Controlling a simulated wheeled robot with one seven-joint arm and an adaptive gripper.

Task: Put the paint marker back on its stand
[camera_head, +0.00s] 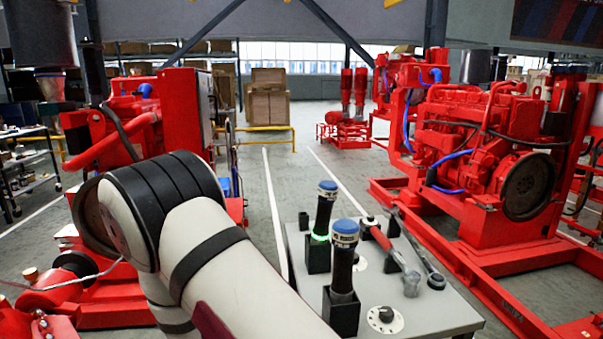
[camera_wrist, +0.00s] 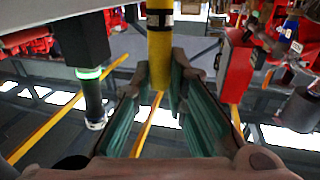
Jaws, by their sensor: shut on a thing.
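My gripper (camera_wrist: 160,82) has its two green-padded fingers closed on either side of a yellow cylinder with a black band, which I take to be the paint marker (camera_wrist: 159,50). The wrist view appears upside down. A black stand with a lit green ring (camera_wrist: 90,73) is to the left of the marker, apart from it, with a dark cylinder in it. In the head view this stand (camera_head: 318,255) is on the grey table, holding a dark blue-capped item (camera_head: 326,205). A second blue-capped item (camera_head: 344,255) is in a nearer black stand (camera_head: 341,316). My gripper and marker are hidden there.
The grey table (camera_head: 425,313) also carries a red-handled tool (camera_head: 384,240), a dark tool (camera_head: 420,249) and a round dial (camera_head: 384,318). A red diesel pumpset (camera_head: 490,150) stands to the right, with other red machinery at left.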

